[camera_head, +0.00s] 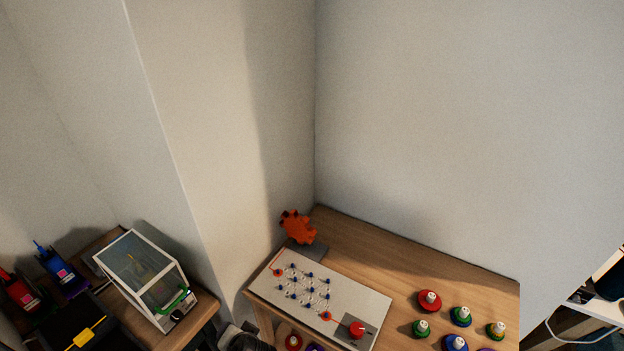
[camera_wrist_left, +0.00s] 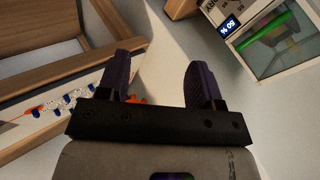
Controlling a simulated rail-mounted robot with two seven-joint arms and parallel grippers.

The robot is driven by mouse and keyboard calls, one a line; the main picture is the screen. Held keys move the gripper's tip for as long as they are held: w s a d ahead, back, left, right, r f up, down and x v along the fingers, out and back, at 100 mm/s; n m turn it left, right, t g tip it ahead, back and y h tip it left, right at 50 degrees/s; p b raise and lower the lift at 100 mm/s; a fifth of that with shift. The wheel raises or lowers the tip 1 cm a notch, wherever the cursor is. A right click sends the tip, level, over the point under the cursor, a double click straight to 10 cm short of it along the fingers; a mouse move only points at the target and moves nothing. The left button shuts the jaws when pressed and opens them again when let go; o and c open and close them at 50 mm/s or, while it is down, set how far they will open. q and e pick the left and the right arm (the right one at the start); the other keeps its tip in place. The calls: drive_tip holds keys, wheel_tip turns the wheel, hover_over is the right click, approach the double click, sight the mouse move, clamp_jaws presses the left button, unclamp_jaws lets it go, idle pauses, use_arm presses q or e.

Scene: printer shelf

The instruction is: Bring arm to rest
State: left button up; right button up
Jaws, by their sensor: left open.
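My left gripper (camera_wrist_left: 163,70) shows in the left wrist view with its two dark fingers spread apart and nothing between them. In the head view, a grey and black part at the bottom edge, left of the wooden table, seems to be my left arm, but its fingers cannot be made out there. My right gripper is in neither view.
A wooden table (camera_head: 350,236) holds a white board (camera_head: 340,290) with blue pegs, an orange figure (camera_head: 297,227) and several coloured discs. A white-framed printer (camera_head: 150,280) with a green handle stands left; it also shows in the wrist view (camera_wrist_left: 243,66). A gap separates them.

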use_arm(q)
drive_tip(key=s+r+n+h, duration=0.1)
drive_tip(key=s+r+h, duration=0.2)
drive_tip(key=s, duration=0.4)
drive_tip(key=s+r+n+h, duration=0.1)
drive_tip(key=s+r+h, duration=0.2)
drive_tip(key=s, duration=0.3)
drive_tip(key=s+a+f+g+p, duration=0.1)
drive_tip(key=s+a+f+g, duration=0.15)
drive_tip(key=s, duration=0.65)
drive_tip(key=s+a+f+g, duration=0.1)
drive_tip(key=s+f, duration=0.3)
drive_tip(key=s, duration=0.5)
wheel_tip(320, 180, up, 22)
drive_tip(key=w+p, duration=0.1)
drive_tip(key=p, duration=2.2)
drive_tip(key=shift+d+r+n, duration=0.15)
drive_tip(key=shift+d+n, duration=0.1)
drive_tip(key=shift+n, duration=0.05)
drive_tip(key=shift+t, duration=0.25)
